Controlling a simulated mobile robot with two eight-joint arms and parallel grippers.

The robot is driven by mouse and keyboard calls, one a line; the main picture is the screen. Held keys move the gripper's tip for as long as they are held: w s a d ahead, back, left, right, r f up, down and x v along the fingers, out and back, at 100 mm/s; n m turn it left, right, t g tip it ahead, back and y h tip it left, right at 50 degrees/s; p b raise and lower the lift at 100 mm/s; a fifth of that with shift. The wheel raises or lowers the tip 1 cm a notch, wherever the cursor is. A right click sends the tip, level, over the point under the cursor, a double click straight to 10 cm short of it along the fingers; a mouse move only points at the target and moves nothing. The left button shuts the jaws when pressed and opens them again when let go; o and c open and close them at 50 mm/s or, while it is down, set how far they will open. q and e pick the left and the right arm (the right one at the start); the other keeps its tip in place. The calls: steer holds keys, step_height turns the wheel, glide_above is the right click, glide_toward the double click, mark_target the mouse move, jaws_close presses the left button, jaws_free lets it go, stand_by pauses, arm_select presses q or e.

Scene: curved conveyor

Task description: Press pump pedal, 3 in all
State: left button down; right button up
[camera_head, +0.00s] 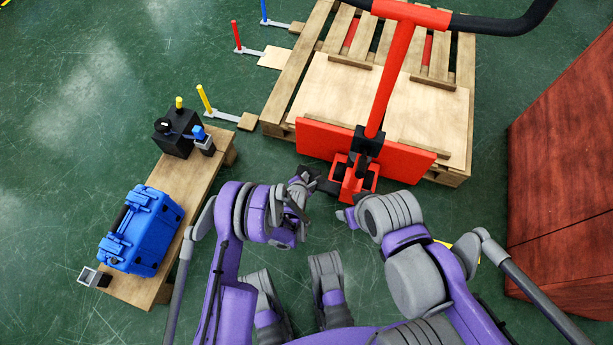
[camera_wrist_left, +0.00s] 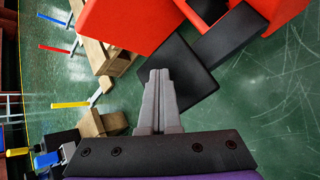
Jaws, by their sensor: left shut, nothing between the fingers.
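The red pallet jack (camera_head: 352,182) stands at the front of the wooden pallet, its red handle rising toward the top. A flat black pedal (camera_head: 326,185) sticks out low at its left side. In the left wrist view the black pedal (camera_wrist_left: 180,72) shows as a dark plate beside the fingertips. My left gripper (camera_head: 302,185) is shut and empty, close to the pedal; its closed fingers (camera_wrist_left: 158,80) appear to overlap the plate's edge. I cannot tell whether they touch. My right gripper (camera_head: 347,216) is mostly hidden by its own wrist, in front of the jack.
A wooden bench (camera_head: 188,180) at left carries a blue case (camera_head: 142,232) and a black box (camera_head: 175,133). The pallet (camera_head: 290,80) lies beyond the jack. A large dark red crate (camera_head: 565,165) stands at right. Green floor (camera_head: 75,130) is clear at far left.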

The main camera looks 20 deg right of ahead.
arm_select(q)
steer(key=shift+f, duration=1)
stand_by(0.7)
stand_by(0.3)
steer(key=shift+r+p, duration=1.2)
steer(key=shift+r, duration=0.75)
steer(key=shift+r, duration=0.15)
step_height(320, 180, up, 5)
steer(key=p, duration=0.3)
